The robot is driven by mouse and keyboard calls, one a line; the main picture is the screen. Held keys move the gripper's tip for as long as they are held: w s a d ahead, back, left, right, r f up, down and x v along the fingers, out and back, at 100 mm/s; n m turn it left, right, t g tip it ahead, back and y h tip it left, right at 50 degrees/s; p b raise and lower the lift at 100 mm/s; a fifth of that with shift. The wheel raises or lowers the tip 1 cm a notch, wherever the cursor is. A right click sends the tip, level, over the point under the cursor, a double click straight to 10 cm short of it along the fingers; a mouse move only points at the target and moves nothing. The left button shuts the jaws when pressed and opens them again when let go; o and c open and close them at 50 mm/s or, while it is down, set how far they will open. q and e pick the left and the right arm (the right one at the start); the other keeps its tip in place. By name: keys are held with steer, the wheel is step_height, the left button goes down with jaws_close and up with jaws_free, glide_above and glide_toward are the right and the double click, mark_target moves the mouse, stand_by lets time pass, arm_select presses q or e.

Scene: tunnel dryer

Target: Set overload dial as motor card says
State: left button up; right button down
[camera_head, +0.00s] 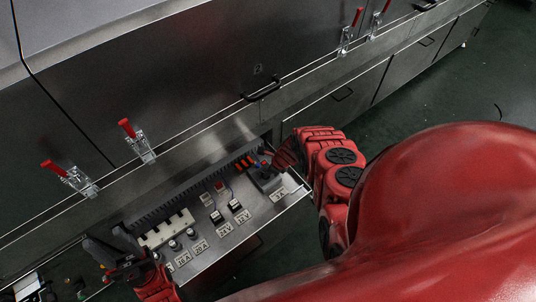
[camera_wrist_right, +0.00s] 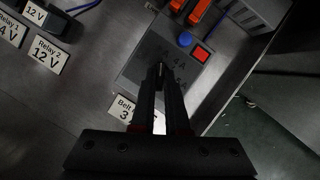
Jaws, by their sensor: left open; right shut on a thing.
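The overload relay is a dark grey box (camera_wrist_right: 147,58) in the right wrist view, with a blue button (camera_wrist_right: 186,39), a red button (camera_wrist_right: 201,54) and faint scale marks. My right gripper (camera_wrist_right: 160,76) is over its face, shut on what looks like its small dial; the fingers hide the dial and its setting. The motor card (camera_wrist_right: 122,107) below it reads "Belt" and a 3, the rest hidden by the fingers; in the head view this card (camera_head: 279,194) looks like "3 A". My left gripper (camera_head: 110,262) is open and empty at the panel's left end.
The panel tray (camera_head: 238,238) holds fuses, relays and labelled cards (camera_wrist_right: 47,54) such as "Relay 2 12 V". Orange connectors (camera_wrist_right: 198,12) sit close above the relay. Red-handled clamps (camera_head: 136,140) line the steel dryer wall behind. Green floor lies beyond the tray's right edge.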

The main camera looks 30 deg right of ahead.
steer(key=shift+m, duration=0.4)
steer(key=c, duration=0.9)
jaws_free()
steer(key=shift+r+p, duration=0.4)
steer(key=shift+p, duration=0.05)
steer(key=p+v, duration=0.9)
steer(key=v, duration=0.7)
steer(key=shift+s+r+p, duration=0.25)
steer(key=shift+s+p, duration=0.05)
steer(key=shift+p, duration=0.1)
